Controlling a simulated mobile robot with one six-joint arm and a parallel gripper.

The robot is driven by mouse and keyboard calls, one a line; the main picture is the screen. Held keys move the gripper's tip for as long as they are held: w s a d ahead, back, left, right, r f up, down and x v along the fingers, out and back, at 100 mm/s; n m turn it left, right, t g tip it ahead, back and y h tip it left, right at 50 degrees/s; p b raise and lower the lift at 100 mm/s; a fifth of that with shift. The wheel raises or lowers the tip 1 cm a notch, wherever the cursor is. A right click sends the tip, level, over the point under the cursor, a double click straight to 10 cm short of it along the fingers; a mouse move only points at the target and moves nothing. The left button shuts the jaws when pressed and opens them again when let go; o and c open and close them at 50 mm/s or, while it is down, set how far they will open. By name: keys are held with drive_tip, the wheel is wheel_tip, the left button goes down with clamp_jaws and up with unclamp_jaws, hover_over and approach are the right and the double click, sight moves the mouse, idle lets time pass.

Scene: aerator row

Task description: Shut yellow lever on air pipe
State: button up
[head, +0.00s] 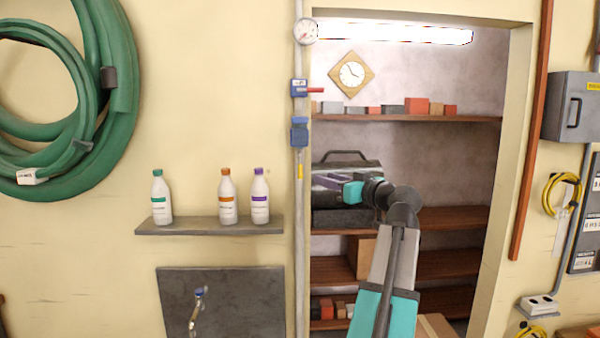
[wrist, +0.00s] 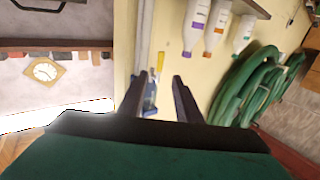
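The air pipe (head: 299,230) runs vertically up the wall left of the doorway. A blue valve (head: 299,131) sits on it, and its yellow lever (head: 300,170) hangs straight down, in line with the pipe. In the wrist view, which is turned over, the yellow lever (wrist: 161,57) shows just beyond my fingertips and the blue valve (wrist: 150,104) shows between the fingers. My gripper (head: 327,181) is to the right of the lever in the head view. In the wrist view my gripper (wrist: 159,75) is open and empty, with no visible contact with the lever.
Above, another blue valve (head: 299,88) has a red lever (head: 315,90) pointing right, below a gauge (head: 306,31). A shelf (head: 210,227) with three bottles stands left of the pipe. A green hose (head: 122,100) hangs further left. The doorway opens onto shelves (head: 420,118) at right.

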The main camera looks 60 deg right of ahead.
sight(300, 171)
drive_tip(key=shift+p+x, duration=2.7)
drive_tip(key=shift+x, duration=4.1)
clamp_jaws()
